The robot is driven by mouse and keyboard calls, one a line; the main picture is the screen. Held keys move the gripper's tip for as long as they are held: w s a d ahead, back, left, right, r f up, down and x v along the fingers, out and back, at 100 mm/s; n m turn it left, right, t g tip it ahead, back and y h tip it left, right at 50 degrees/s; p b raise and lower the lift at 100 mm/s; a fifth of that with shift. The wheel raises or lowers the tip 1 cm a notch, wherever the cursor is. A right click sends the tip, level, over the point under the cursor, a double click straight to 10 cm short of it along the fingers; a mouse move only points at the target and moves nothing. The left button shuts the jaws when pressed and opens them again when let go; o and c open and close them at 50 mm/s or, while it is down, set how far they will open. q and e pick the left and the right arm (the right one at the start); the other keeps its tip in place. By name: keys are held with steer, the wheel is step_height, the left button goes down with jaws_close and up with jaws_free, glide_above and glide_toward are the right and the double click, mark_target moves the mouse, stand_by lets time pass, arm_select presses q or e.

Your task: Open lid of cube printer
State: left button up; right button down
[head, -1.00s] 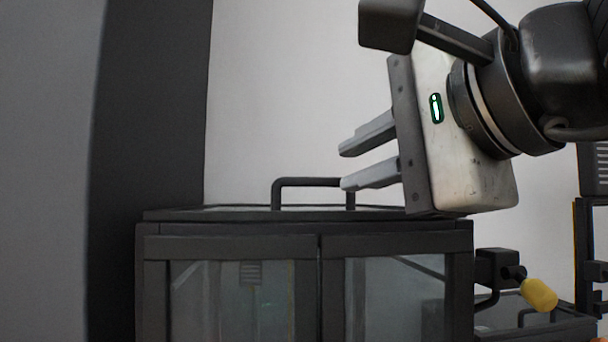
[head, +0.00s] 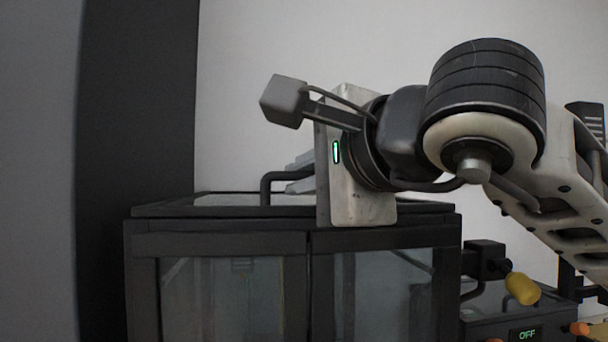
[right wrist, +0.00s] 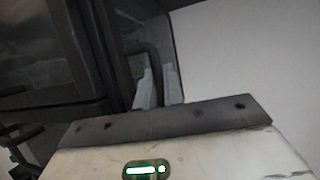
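The cube printer (head: 140,290) is a dark-framed box with glass front panels, at lower middle of the head view. Its flat lid (head: 160,209) lies closed on top. A dark bar handle (head: 265,188) stands up from the lid; its right part is hidden behind my right gripper. My right gripper (head: 288,174) is at the handle, its grey fingers pointing left and partly hidden by its own body. In the right wrist view the two fingers (right wrist: 157,72) are apart, with the handle (right wrist: 155,56) seen in line with the gap. Contact cannot be told. My left gripper is out of view.
A yellow-knobbed part (head: 521,288) sticks out at the printer's right. A dark upright panel (head: 138,110) stands at the left.

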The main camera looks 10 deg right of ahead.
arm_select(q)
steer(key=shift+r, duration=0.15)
arm_select(e)
steer(key=shift+r, duration=0.15)
